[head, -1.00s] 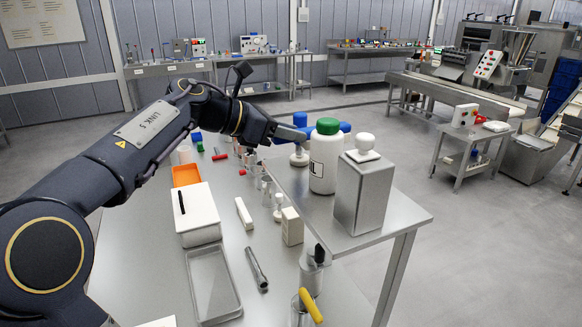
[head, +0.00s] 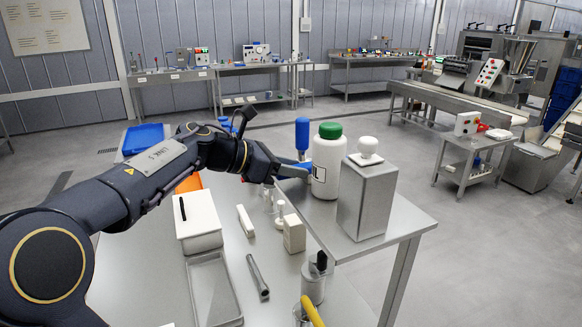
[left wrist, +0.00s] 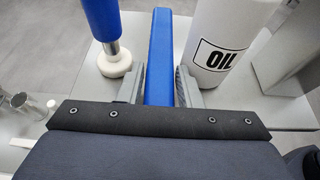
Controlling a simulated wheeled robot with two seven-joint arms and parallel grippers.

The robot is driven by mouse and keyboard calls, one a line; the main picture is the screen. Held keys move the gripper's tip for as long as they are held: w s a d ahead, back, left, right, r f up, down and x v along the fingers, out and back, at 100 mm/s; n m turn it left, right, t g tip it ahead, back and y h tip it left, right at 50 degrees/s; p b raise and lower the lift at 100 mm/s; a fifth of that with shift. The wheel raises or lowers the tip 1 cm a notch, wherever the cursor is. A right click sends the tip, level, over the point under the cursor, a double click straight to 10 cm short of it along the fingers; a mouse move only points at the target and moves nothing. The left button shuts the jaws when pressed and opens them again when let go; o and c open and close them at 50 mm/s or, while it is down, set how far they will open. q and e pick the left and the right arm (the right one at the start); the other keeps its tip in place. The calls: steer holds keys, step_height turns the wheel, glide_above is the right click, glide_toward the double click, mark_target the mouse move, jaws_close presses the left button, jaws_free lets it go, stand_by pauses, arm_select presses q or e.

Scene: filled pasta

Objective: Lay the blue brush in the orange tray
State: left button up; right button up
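The blue brush shows in the left wrist view (left wrist: 160,50) as a long blue bar between the two fingers of my left gripper (left wrist: 161,84), which press on its sides. In the head view my left gripper (head: 287,172) is beside the oil bottle, with part of the blue brush (head: 302,168) showing at its fingertips. The orange tray (head: 189,184) lies on the table behind a white box, largely hidden by my left arm. My right gripper is not in view.
A white oil bottle (head: 327,160) with a green cap and a steel canister (head: 367,200) stand on the raised shelf. A blue-handled tool (head: 302,135) with a white base stands close to the gripper. The white box (head: 198,222) and an empty metal tray (head: 214,290) lie nearer.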

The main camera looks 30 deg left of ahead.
arm_select(q)
steer(key=shift+o, duration=0.2)
steer(key=shift+r, duration=0.2)
steer(key=b+v, duration=0.1)
steer(key=v, duration=1.1)
